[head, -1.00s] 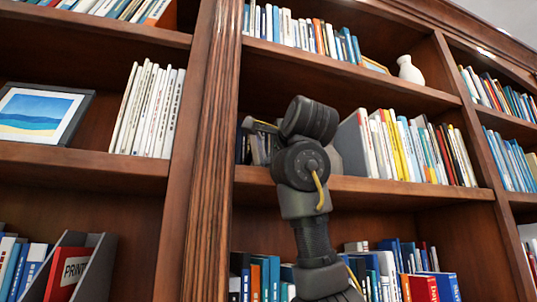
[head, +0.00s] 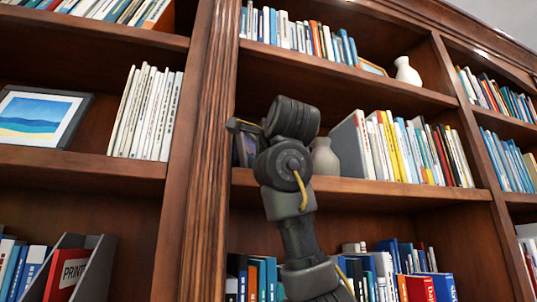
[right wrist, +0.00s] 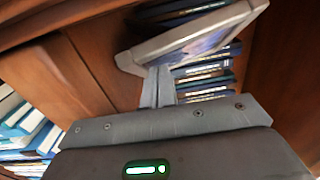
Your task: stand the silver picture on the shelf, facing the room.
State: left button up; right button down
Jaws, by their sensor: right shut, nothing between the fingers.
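The silver picture (right wrist: 190,35) shows in the right wrist view as a pale grey frame, slanted in that view, with a bluish print. In the head view a small part of it (head: 247,150) shows on the middle shelf (head: 350,190), beside my arm at the left upright. My right gripper (right wrist: 158,85) is shut and empty. Its fingertips are close to the frame's near edge; I cannot tell whether they touch. In the head view my right wrist hides the fingers and most of the picture. My left gripper is in neither current view.
A grey vase (head: 325,158) stands right of my wrist, beside a row of books (head: 405,148). A thick wooden upright (head: 190,150) is close on the left. The shelf above overhangs my wrist.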

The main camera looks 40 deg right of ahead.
jog(key=shift+w+a+f, duration=0.1)
jog(key=shift+w+a, duration=0.2)
jog(key=shift+a, duration=0.2)
jog(key=shift+w+a, duration=0.3)
jog(key=shift+a, duration=0.2)
dwell(0.3)
jog(key=shift+s+d+f+b, duration=0.1)
jog(key=shift+s+d+b, duration=0.1)
jog(key=shift+d+b, duration=0.35)
jog(key=shift+s+d, duration=0.15)
jog(key=shift+d, duration=0.2)
jog(key=shift+s+f+b, duration=0.2)
jog(key=shift+s+b, duration=0.15)
jog(key=shift+b, duration=0.4)
jog(key=shift+s+a+f+b, duration=0.1)
jog(key=shift+s+f+b, duration=0.05)
jog(key=shift+s+b, duration=0.45)
jog(key=shift+s+a+f+b, duration=0.1)
jog(key=shift+s+f+b, duration=0.05)
jog(key=shift+s+b, duration=0.4)
jog(key=r+b+v, duration=0.1)
jog(key=b+v, duration=0.2)
jog(key=v, duration=0.5)
jog(key=shift+w+a, duration=0.15)
jog(key=shift+a, duration=0.15)
